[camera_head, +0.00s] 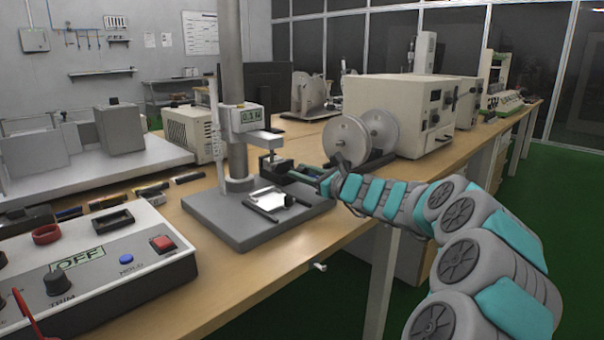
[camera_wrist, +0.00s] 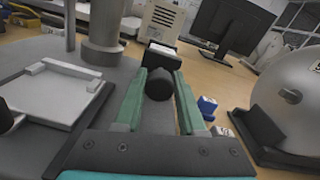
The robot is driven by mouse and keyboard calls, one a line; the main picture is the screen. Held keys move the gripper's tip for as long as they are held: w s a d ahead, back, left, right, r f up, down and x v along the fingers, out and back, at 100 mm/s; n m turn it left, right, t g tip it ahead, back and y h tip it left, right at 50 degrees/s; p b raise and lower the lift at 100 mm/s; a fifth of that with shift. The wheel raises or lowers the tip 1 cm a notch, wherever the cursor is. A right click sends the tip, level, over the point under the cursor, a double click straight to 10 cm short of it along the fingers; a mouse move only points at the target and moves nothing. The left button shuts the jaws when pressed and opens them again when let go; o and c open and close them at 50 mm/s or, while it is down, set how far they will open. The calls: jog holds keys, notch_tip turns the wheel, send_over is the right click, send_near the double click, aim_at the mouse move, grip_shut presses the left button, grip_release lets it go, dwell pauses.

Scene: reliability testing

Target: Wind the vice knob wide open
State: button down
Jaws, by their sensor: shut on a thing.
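My gripper (camera_head: 308,176) reaches in from the right to the test stand, beside the small dark vice (camera_head: 275,165) below the stand's gauge head. In the wrist view my gripper (camera_wrist: 160,98) has its two green-lined fingers on either side of a round black knob (camera_wrist: 158,83), shut on it. A dark block with a pale top (camera_wrist: 161,53), apparently the vice, lies just beyond the knob. In the head view the fingers hide the knob. How far the vice jaws are apart cannot be told.
The grey stand base (camera_head: 222,222) carries a pale plate (camera_head: 270,199) and a column (camera_head: 233,80). A control box (camera_head: 90,270) stands at front left. A machine with round discs (camera_head: 347,138) is behind my gripper. Small blue (camera_wrist: 207,104) and white items lie right of the fingers.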

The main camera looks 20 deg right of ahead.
jog(key=shift+f+n+b, duration=0.15)
jog(key=shift+n+b, duration=0.15)
jog(key=n+b, duration=0.4)
jog(key=shift+a+f+n, duration=0.1)
jog(key=shift+n, duration=0.2)
jog(key=n+b, duration=0.3)
jog(key=shift+n+b, duration=0.35)
jog(key=shift+n, duration=0.05)
jog(key=shift+n+b, duration=0.6)
jog(key=shift+n, duration=0.1)
jog(key=c, duration=0.5)
grip_release()
jog(key=shift+s, duration=0.15)
